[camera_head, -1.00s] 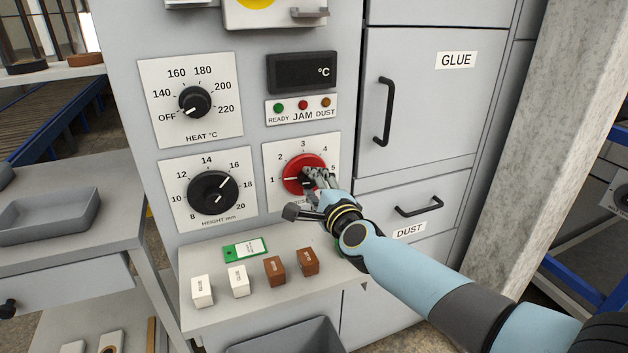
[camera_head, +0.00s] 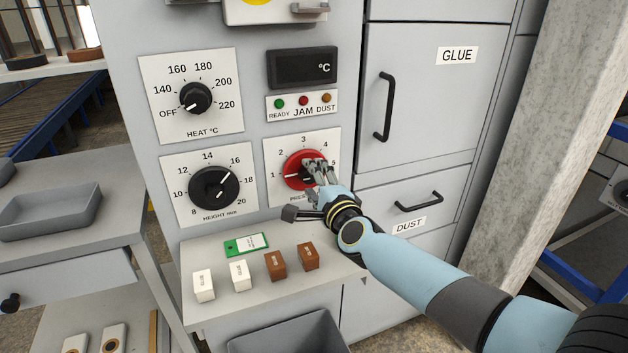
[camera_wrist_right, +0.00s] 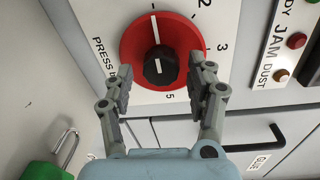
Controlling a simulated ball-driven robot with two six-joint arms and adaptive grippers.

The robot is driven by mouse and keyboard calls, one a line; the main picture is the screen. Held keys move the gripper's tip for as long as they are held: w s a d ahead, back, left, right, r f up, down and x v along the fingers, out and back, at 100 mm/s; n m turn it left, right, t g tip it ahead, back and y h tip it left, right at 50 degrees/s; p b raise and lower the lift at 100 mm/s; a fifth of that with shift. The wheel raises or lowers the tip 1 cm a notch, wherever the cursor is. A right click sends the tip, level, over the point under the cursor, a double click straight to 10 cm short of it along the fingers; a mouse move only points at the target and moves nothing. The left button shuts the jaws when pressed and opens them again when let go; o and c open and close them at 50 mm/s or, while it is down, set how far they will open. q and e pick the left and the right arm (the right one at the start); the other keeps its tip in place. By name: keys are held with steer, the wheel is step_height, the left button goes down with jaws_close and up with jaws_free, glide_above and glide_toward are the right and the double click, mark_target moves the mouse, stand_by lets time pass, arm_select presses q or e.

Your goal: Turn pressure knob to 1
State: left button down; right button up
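The pressure knob (camera_head: 296,162) is a red disc with a black hub on a white plate at the right of the panel. Its white pointer line aims left at the 1 mark. In the right wrist view the red knob (camera_wrist_right: 135,38) shows its line pointing straight up; the 1 is out of frame there. My right gripper (camera_head: 315,172) is in front of the knob, over its right side in the head view. In the wrist view its fingers (camera_wrist_right: 161,75) are open on either side of the black hub, with gaps to it. My left gripper is not in view.
The height knob (camera_head: 213,188) and heat knob (camera_head: 195,97) sit to the left. Below, a ledge (camera_head: 222,305) carries white and brown blocks and a green card (camera_head: 246,244). The glue door handle (camera_head: 386,106) and dust drawer handle (camera_head: 419,202) stick out at right.

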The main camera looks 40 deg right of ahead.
steer(key=v, duration=1.2)
steer(key=shift+d, duration=0.1)
